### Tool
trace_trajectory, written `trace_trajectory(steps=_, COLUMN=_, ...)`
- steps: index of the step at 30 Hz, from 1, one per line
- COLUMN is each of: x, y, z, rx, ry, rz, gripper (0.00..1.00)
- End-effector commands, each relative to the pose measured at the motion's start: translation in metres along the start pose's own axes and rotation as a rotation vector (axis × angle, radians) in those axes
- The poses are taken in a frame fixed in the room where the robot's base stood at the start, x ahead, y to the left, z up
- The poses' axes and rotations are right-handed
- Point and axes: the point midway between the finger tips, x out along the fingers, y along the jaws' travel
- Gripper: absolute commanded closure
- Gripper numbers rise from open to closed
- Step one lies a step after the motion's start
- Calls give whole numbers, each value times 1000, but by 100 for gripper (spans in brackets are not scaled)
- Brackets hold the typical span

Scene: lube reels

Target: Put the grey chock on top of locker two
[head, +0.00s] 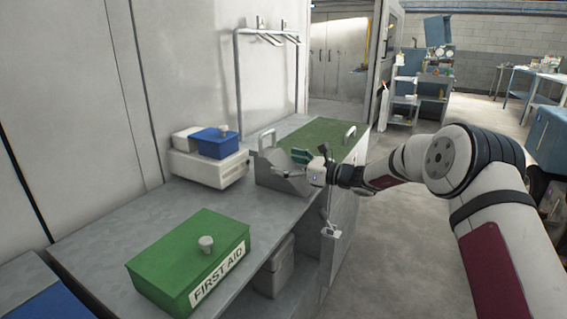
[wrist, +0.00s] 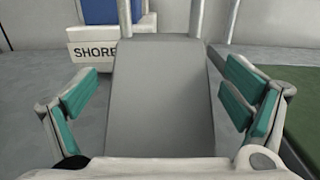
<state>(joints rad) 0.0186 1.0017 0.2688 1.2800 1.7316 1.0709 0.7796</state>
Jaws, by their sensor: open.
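The grey chock (head: 284,181) is a sloped wedge with an upright handle, sitting on the grey counter beside a green top. In the wrist view the chock (wrist: 160,95) fills the middle, its sloping face towards the camera. My gripper (head: 303,157) is over the chock's near side, with its teal-padded fingers open. In the wrist view my gripper (wrist: 163,100) has one finger on each side of the chock, with visible gaps. No label for locker two is readable, so I cannot tell which it is.
A green first aid box (head: 185,262) stands at the counter's front. A white box marked SHORE (wrist: 90,48) carries a blue-lidded box (head: 217,143) behind the chock. The green top (head: 318,134) with a handle lies beyond. A metal rack (head: 237,85) stands at the wall.

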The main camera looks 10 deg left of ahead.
Motion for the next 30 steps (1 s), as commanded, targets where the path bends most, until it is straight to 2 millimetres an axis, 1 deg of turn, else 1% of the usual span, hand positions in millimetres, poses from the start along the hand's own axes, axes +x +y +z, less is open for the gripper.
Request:
trace_trajectory(steps=1, x=-10, y=-2, z=1, rx=1, ry=1, rz=-4, gripper=5)
trace_trajectory(steps=9, x=-66, y=-2, z=1, rx=2, ry=1, rz=-5, gripper=5)
trace_trajectory(steps=12, x=-84, y=-1, z=2, rx=1, ry=0, rz=-5, gripper=5)
trace_trajectory(steps=15, x=-97, y=-1, z=1, rx=1, ry=0, rz=-3, gripper=5)
trace_trajectory(steps=21, x=-111, y=0, z=0, rx=1, ry=0, rz=-2, gripper=5)
trace_trajectory(steps=30, x=-112, y=2, z=2, rx=-9, ry=5, rz=6, gripper=5)
